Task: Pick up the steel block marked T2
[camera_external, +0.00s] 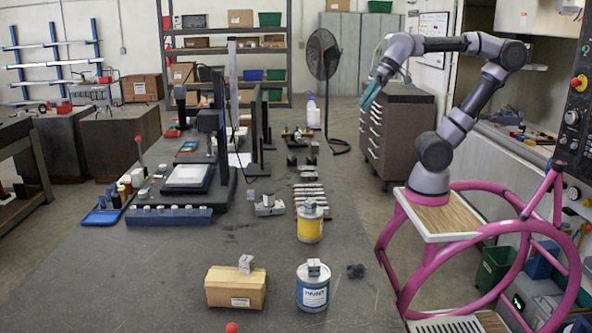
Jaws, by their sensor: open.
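Small steel blocks stand in several places on the dark bench. One steel block (246,264) is on a small cardboard box at the front. Another steel block (314,268) is on the lid of a white and blue paint can. A third steel block (310,206) is on a yellow can further back. Their markings are too small to read, so I cannot tell which is T2. My gripper (368,101), with teal fingers, is open, pointing down and left. It is raised high, well apart from the blocks.
The cardboard box (235,290), blue-labelled paint can (312,294) and yellow can (309,230) stand apart on the bench (160,277). A small dark part (356,271) lies right of the paint can. A grey vise-like part (269,206) and stacked bars (308,190) lie behind. The front left is clear.

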